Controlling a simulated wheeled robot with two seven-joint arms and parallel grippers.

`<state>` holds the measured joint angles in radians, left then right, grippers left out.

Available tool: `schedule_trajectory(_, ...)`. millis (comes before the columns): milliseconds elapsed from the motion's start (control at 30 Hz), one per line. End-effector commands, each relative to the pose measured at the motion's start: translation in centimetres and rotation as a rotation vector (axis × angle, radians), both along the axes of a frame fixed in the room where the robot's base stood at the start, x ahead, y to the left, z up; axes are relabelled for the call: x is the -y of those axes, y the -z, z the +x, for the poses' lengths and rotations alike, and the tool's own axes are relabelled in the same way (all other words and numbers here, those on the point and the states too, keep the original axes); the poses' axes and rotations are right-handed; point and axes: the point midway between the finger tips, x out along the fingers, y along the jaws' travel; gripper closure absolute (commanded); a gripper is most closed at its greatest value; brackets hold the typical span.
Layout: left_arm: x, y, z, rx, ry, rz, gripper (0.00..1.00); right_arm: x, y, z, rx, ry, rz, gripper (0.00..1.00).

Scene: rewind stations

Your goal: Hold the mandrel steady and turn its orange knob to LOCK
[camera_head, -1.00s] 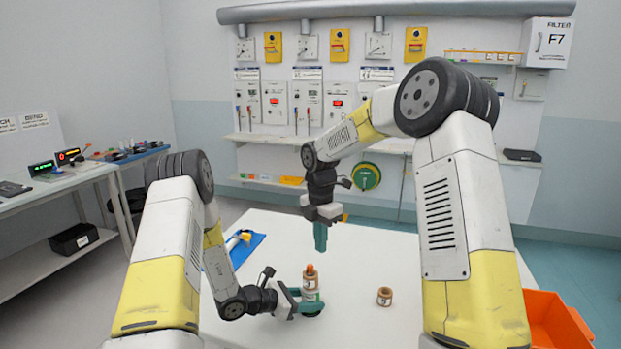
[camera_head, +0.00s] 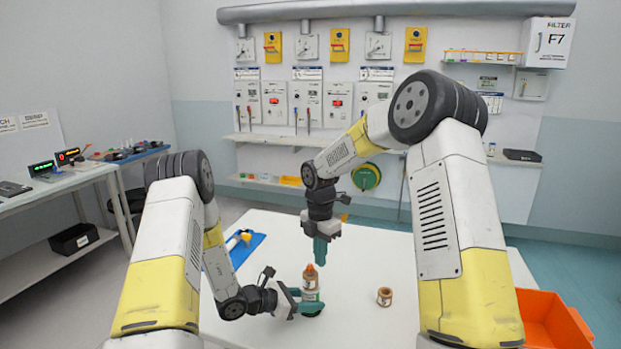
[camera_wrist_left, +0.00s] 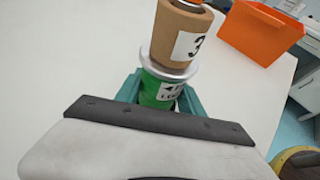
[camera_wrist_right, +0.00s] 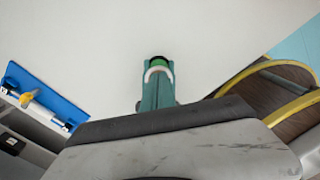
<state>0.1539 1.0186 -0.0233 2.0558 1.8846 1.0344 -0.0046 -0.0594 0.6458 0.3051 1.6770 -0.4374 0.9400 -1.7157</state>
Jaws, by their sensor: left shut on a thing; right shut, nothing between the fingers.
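The mandrel stands upright on the white table, with a green labelled base (camera_wrist_left: 158,92) and a brown spool marked 3 (camera_wrist_left: 180,36) around it above a pale flange. Its orange knob (camera_head: 309,267) shows at the top in the head view; only its edge shows in the left wrist view. My left gripper (camera_head: 308,307) is shut around the green base from the side. My right gripper (camera_head: 320,262) points down, shut and empty, just above and slightly right of the knob. In the right wrist view its fingers (camera_wrist_right: 156,90) hide most of the mandrel.
A small brown spool (camera_head: 385,297) stands on the white table (camera_head: 360,250) right of the mandrel. A blue tray (camera_head: 254,243) with a yellow-handled tool lies at the left. An orange bin (camera_head: 553,320) is at the lower right. The table behind the mandrel is clear.

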Motion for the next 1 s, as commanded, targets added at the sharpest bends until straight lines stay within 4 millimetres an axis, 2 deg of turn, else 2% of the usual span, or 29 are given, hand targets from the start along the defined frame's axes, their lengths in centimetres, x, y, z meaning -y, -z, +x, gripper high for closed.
schedule_trajectory(1000, -0.1, 0.1, 0.0, -0.002, -0.001, 0.002, 1.0, -1.2, 0.0, -0.4, -0.001, -0.001, 0.001, 1.0)
